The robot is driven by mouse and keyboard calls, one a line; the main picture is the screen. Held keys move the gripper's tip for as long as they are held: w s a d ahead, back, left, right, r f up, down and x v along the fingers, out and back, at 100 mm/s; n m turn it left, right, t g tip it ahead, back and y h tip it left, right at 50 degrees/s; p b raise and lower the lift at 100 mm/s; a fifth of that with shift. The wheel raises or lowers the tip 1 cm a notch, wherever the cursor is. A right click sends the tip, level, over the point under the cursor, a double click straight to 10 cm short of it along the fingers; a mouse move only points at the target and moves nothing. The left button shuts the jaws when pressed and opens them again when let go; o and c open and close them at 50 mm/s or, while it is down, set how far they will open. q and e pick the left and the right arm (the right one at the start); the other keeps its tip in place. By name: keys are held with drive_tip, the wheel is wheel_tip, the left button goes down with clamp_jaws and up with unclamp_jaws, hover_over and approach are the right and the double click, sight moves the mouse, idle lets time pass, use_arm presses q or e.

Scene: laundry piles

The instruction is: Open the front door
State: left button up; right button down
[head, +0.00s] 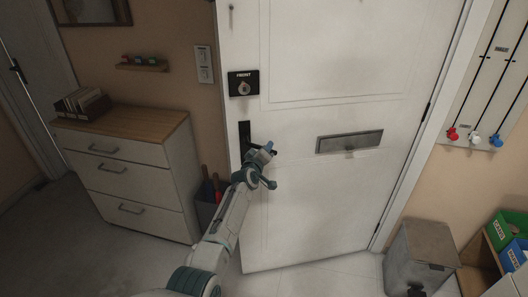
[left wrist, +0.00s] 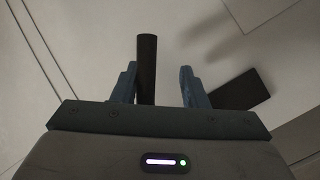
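The white front door (head: 330,220) fills the middle of the head view. I see no clear gap along its left edge. A black lock plate marked FRONT (head: 243,83) sits near that edge, with a dark handle plate (head: 244,133) below it. My left gripper (head: 264,154) is at the handle, covering much of it. In the left wrist view my left gripper (left wrist: 157,88) is open, and the dark handle bar (left wrist: 147,65) lies between its fingers, close to the left one. My right gripper is not in view.
A drawer chest (head: 130,170) stands left of the door, with a dark bin (head: 207,210) beside it. A metal mail slot (head: 349,141) is on the door. A grey lidded box (head: 420,258) stands at the right. Pale floor (head: 310,275) lies clear before the door.

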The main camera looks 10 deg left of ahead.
use_arm(q)
drive_tip(key=shift+s+f, duration=0.15)
drive_tip(key=shift+s, duration=0.2)
drive_tip(key=s+a+r, duration=0.1)
drive_tip(key=s, duration=0.9)
drive_tip(key=shift+a+r+p, duration=0.25)
drive_tip(key=shift+a+p, duration=0.05)
drive_tip(key=shift+p, duration=0.1)
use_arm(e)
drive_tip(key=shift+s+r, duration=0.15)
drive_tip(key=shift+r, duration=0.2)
use_arm(q)
drive_tip(key=shift+c, duration=0.2)
